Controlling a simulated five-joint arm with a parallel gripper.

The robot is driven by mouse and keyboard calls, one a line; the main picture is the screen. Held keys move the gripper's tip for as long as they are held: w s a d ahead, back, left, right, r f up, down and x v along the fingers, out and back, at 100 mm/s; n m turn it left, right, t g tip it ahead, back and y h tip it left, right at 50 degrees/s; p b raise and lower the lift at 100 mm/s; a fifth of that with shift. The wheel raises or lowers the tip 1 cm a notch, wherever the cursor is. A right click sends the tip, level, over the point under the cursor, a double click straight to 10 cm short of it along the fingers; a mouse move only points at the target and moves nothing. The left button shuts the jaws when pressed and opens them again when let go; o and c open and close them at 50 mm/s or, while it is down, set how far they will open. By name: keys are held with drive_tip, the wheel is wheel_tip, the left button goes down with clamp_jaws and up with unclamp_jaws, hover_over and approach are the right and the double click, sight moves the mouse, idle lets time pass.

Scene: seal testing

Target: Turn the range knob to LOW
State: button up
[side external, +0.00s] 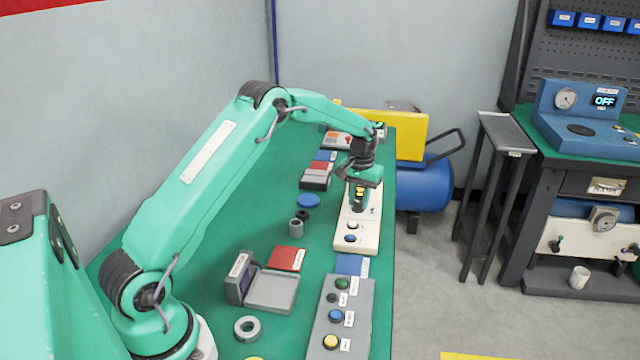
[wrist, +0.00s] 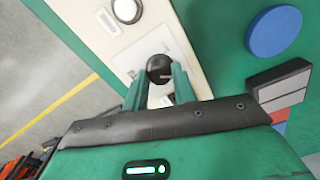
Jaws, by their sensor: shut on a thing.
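The range knob (wrist: 159,66) is a round black knob with a thin light pointer line, seen in the wrist view on a white plate of the cream panel (wrist: 205,35). My gripper (wrist: 160,82) has its two green fingers on either side of the knob and is shut on it. In the side external view my gripper (side external: 360,208) points down over the cream panel (side external: 343,240) and hides the knob. The range markings around the knob are partly covered by the fingers and too small to read.
A white button (wrist: 127,10) sits on the same panel, and a blue disc (side external: 309,201) lies to its left. A blue tank (side external: 425,187) is beyond the table's right edge.

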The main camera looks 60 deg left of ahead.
sight(357, 202)
drive_tip(key=n, duration=0.7)
drive_tip(key=shift+a, duration=0.2)
drive_tip(key=n, duration=0.7)
drive_tip(key=shift+d, duration=0.1)
drive_tip(key=o, duration=1)
drive_tip(key=shift+d+r, duration=0.1)
drive_tip(key=shift+r, duration=0.05)
drive_tip(key=shift+s+r, duration=0.15)
drive_tip(key=shift+r, duration=3.65)
